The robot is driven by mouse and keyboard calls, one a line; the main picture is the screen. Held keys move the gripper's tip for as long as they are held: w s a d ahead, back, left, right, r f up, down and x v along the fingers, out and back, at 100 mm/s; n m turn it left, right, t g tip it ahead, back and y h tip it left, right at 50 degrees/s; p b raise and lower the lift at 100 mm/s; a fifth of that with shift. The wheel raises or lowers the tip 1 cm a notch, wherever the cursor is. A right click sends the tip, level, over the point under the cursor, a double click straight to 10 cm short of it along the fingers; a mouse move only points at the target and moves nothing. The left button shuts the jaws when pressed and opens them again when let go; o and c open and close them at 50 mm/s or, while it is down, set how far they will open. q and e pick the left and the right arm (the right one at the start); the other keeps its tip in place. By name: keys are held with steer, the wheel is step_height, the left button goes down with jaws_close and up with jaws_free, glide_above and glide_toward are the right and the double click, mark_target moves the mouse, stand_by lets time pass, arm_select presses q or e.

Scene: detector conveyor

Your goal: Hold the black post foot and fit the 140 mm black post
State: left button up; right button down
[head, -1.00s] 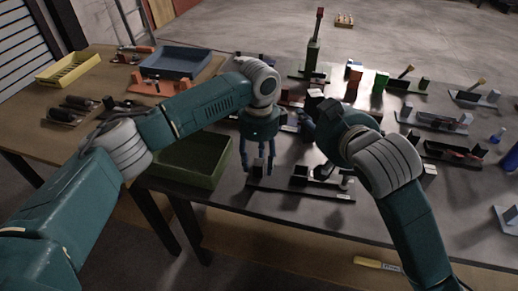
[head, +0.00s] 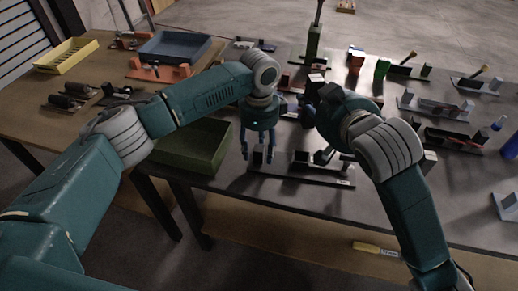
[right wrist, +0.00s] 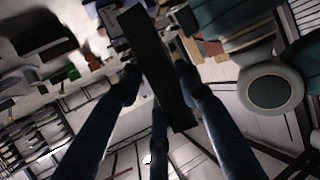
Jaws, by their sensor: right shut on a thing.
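In the head view, my left gripper (head: 258,156) points down over the left end of a dark rail on the table. Its fingers are apart, on either side of a small black block that looks like the black post foot (head: 259,158). I cannot tell whether they touch it. My right gripper (right wrist: 158,78) is shut on a long black bar, the black post (right wrist: 152,55), which lies between its fingers in the right wrist view. In the head view, my right wrist hides most of that gripper and the post, to the right of my left gripper and above the table.
A green tray (head: 190,148) stands left of my left gripper. The rail (head: 325,181) carries further small parts to the right. A tall green block (head: 313,40) stands behind. Several fixtures, including a rail (head: 450,138), fill the table's right side. A side table (head: 35,110) holds trays and tools.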

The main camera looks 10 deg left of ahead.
arm_select(q)
step_height(320, 180, up, 12)
stand_by(0.7)
stand_by(0.4)
